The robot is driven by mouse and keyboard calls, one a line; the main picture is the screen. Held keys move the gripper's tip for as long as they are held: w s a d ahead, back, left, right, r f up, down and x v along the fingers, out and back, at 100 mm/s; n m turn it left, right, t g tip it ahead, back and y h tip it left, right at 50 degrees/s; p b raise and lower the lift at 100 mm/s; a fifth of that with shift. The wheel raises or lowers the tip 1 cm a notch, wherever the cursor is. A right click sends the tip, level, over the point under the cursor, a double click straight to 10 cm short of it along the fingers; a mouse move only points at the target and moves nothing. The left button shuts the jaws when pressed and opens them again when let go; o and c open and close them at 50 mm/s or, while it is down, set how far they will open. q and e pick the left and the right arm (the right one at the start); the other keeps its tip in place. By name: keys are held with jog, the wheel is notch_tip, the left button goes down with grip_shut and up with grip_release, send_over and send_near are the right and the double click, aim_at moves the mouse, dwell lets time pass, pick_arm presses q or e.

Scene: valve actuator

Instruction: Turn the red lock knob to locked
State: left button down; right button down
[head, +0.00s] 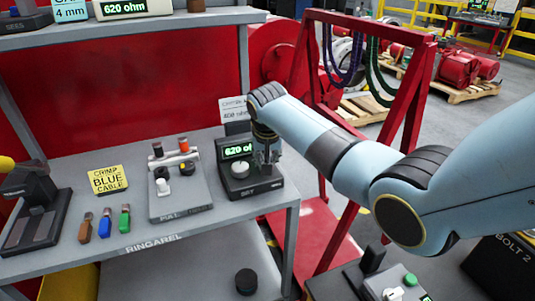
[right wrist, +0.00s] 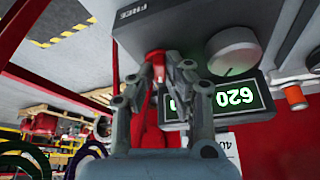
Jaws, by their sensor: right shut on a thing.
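The red lock knob (right wrist: 157,60) shows in the right wrist view, between my fingertips on the face of the black setting box (head: 254,188). My right gripper (head: 267,158) is shut on it; in the right wrist view the two fingers (right wrist: 163,72) close around the knob. The fingers hide much of the knob, so its angle is hard to tell. In the head view the gripper covers it. Beside it the box has a round pale dial (head: 240,169) and a green display reading 620 (head: 238,150). My left gripper is not in view.
A pull tester (head: 180,206) stands left of the box, with small coloured connectors (head: 105,223) and a yellow "crimp blue cable" sign (head: 108,180) further left. A placard (head: 234,108) stands behind the box. A red frame (head: 412,100) rises right of the bench.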

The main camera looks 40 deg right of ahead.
jog(key=m, duration=0.3)
jog(key=shift+w+a+g+h+p, duration=0.1)
jog(key=shift+g+h+p, duration=0.2)
jog(key=shift+g, duration=0.1)
jog(key=shift+m+h, duration=0.3)
jog(key=shift+m, duration=0.5)
jog(key=shift+w+f+m+g+b, duration=0.1)
jog(key=shift+m+g+b, duration=0.4)
jog(key=shift+m, duration=0.5)
jog(key=m+g+b, duration=0.1)
jog(key=m+b, duration=0.1)
jog(key=m, duration=0.1)
jog(key=shift+w+h, duration=0.1)
jog(key=shift+h, duration=0.3)
jog(key=shift+m+g+b, duration=0.8)
jog(key=shift+m+b, duration=0.2)
jog(key=shift+m, duration=0.6)
